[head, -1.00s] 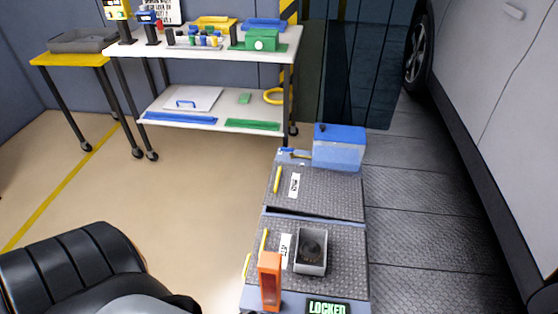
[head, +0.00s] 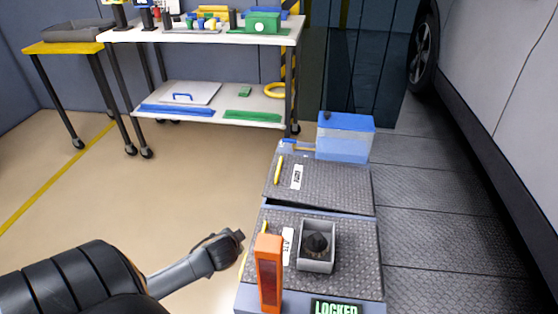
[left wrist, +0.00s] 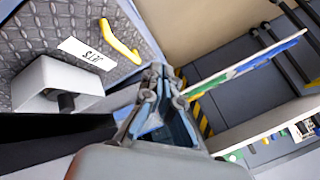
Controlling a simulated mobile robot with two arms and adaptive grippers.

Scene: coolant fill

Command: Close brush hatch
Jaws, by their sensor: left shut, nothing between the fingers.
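A low machine has two dark tread-plate panels with white labels and yellow handles. The far panel (head: 335,184) shows a dark gap along its near edge and looks slightly raised there; its label is too small to read surely. The near panel (head: 352,248) carries a grey open box with a dark knob (head: 317,244). That box (left wrist: 42,80), its label (left wrist: 86,54) and a yellow handle (left wrist: 120,42) show in the left wrist view. My left gripper (head: 238,239) is shut and empty, left of the near panel; its fingers show in the wrist view (left wrist: 152,76). My right gripper is out of view.
An orange upright post (head: 268,272) and a green LOCKED display (head: 336,308) stand at the machine's near end. A blue tank (head: 345,137) sits at its far end. A shelf cart (head: 200,34) stands at back left, a vehicle (head: 505,110) at right. Floor left of the machine is clear.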

